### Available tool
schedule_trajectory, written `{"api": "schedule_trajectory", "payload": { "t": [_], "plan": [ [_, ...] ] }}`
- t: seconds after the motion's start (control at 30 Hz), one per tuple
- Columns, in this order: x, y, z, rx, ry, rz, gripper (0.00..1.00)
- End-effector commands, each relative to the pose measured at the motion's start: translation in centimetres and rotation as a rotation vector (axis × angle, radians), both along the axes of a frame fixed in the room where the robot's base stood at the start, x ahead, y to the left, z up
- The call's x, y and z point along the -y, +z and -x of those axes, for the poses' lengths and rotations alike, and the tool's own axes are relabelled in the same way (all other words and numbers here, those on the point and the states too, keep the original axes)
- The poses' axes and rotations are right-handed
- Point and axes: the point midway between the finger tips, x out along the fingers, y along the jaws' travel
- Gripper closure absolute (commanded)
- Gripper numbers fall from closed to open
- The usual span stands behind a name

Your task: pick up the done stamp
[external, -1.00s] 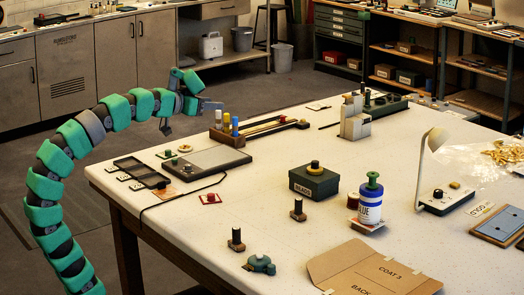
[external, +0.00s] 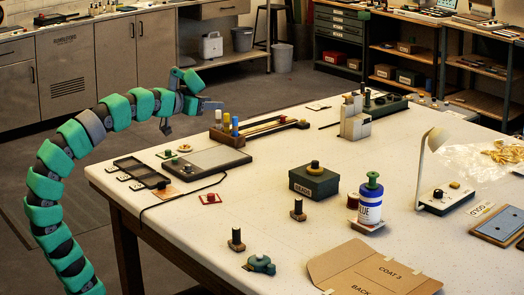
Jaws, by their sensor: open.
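My gripper (external: 190,116) is open and empty, raised above the table's far left edge, left of the pens. Two small dark stamps with upright handles stand near the front of the table: one stamp (external: 298,210) is near the middle, the other stamp (external: 236,240) is closer to the front edge. No lettering on them is readable, so I cannot tell which is the done stamp. Both are well away from my gripper, lower and to its right.
The white table (external: 200,213) holds a dark green box (external: 314,182), a glue bottle (external: 370,203), a cardboard folder (external: 370,272), a lamp (external: 432,160), a grey pad (external: 207,159), and a green round tool (external: 260,265). A cable (external: 180,203) lies at the left. Free surface lies around both stamps.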

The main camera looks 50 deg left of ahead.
Motion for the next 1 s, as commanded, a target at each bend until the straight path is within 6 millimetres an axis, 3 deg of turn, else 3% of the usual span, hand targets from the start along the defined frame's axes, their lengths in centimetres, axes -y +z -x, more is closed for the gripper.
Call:
{"api": "schedule_trajectory", "payload": {
  "t": [0.17, 0.33, 0.43, 0.57, 0.67, 0.8, 0.9, 1.0],
  "plan": [
    [-2.0, 1.7, -3.2, 0.037, 0.066, -0.069, 0.53],
    [-4.3, 4.6, -9.3, 0.129, 0.125, -0.23, 0.53],
    [-4.4, 5.6, -12.7, 0.181, 0.106, -0.331, 0.53],
    [-3.3, 5.3, -17.0, 0.221, 0.019, -0.444, 0.53],
    [-1.7, 3.7, -19.9, 0.228, -0.089, -0.509, 0.53],
    [1.3, -0.1, -22.7, 0.206, -0.288, -0.557, 0.53],
    [3.6, -4.1, -23.4, 0.159, -0.454, -0.553, 0.53],
    [5.7, -8.7, -22.8, 0.089, -0.629, -0.513, 0.53]
  ]
}}
